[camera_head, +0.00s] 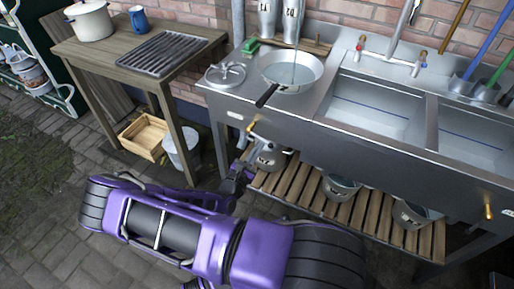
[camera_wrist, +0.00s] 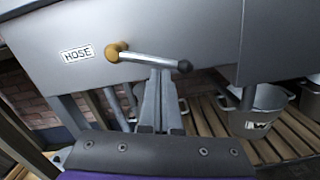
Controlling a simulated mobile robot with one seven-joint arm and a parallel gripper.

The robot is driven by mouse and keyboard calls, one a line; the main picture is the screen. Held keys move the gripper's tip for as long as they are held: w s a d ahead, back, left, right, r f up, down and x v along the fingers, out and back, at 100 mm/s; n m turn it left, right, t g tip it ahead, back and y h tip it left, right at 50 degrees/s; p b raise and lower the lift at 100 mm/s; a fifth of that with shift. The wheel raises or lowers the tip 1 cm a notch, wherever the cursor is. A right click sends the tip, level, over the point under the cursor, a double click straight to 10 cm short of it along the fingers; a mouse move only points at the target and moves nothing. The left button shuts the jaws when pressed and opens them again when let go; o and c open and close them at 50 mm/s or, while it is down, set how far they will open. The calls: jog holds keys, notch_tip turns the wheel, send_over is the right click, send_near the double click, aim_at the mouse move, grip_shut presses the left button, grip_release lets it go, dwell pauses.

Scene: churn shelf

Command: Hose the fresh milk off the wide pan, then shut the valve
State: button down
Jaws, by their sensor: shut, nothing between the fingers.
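The wide pan (camera_head: 310,78) sits on the steel counter left of the basins, its dark handle toward the front. A thin stream appears to fall into it; I cannot tell milk from water inside. The hose valve (camera_head: 252,125) is on the front panel below the pan. In the wrist view the valve's brass hub (camera_wrist: 115,51) sits beside a HOSE label (camera_wrist: 78,54), and its lever (camera_wrist: 150,59) points right, slightly down, to a black tip. My gripper (camera_wrist: 160,75) is shut and empty, its fingertips at the lever's underside; contact is unclear.
Two steel basins (camera_head: 375,105) with a tap (camera_head: 395,50) lie to the right. Metal pots (camera_head: 341,187) stand on the slatted shelf (camera_head: 295,183) below. A wooden table (camera_head: 75,48) with a white pot (camera_head: 90,20) and blue mug (camera_head: 138,18) is at left. Another brass valve (camera_head: 488,212) is far right.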

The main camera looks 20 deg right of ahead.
jog(key=p, duration=0.1)
jog(key=r+n, duration=0.1)
jog(key=n+p, duration=0.1)
jog(key=shift+s+d+r+p, duration=0.3)
jog(key=shift+r+p, duration=0.05)
jog(key=shift+r, duration=0.05)
dwell(0.5)
jog(key=s+a+f, duration=0.4)
jog(key=s+a, duration=0.2)
jog(key=a, duration=0.2)
jog(key=shift+s+a+f+n+p, duration=0.15)
jog(key=shift+s+n+p, duration=0.15)
jog(key=shift+s, duration=0.05)
